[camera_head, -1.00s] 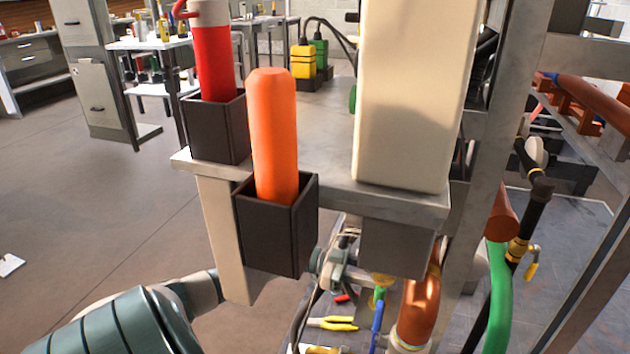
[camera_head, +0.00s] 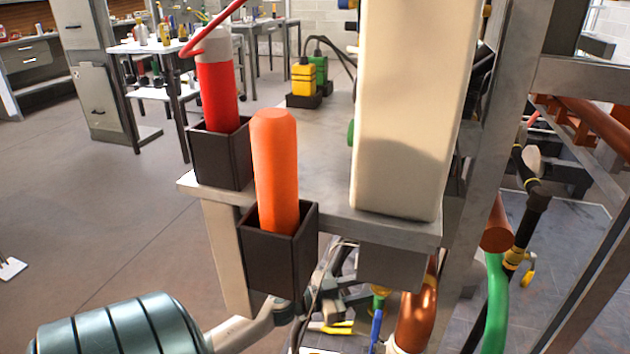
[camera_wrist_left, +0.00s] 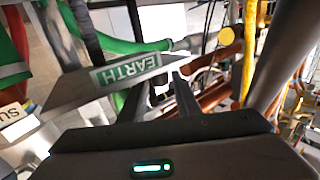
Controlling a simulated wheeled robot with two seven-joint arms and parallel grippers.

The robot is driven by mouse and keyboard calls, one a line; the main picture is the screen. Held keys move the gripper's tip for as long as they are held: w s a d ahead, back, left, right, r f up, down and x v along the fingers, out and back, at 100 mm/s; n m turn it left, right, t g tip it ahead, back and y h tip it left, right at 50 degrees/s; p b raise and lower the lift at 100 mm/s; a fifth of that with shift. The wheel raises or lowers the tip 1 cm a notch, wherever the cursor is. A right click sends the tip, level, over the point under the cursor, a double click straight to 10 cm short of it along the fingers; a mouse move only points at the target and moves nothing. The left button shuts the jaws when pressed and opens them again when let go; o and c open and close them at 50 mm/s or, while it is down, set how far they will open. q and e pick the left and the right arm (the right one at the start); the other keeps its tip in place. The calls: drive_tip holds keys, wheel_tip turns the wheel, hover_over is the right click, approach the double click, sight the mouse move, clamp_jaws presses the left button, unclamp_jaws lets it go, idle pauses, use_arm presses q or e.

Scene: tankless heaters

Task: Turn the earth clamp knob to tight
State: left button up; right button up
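A grey plate with a green EARTH label (camera_wrist_left: 126,70) shows inverted in the left wrist view, left of and beyond my left gripper (camera_wrist_left: 160,84). The gripper's two dark fingers stand apart, with a small pale patch between them. I cannot tell whether that patch is the earth clamp knob, and I cannot make out the knob elsewhere. In the head view my left gripper (camera_head: 345,300) is small and partly hidden below the bench edge, among pipes and cables. My right gripper is in neither view.
A black holder (camera_head: 270,262) with an orange cylinder (camera_head: 275,165) hangs over my left wrist at the bench edge (camera_head: 345,222). A tall cream casing (camera_head: 410,110) stands on the bench. Copper (camera_head: 412,320) and green pipes (camera_head: 497,305) run at the right. Open floor lies left.

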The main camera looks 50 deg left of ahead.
use_arm(q)
drive_tip(key=p+v, duration=0.1)
drive_tip(key=v, duration=1.4)
drive_tip(key=shift+p, duration=0.3)
drive_tip(key=shift+s, duration=0.1)
drive_tip(key=shift+r, duration=0.2)
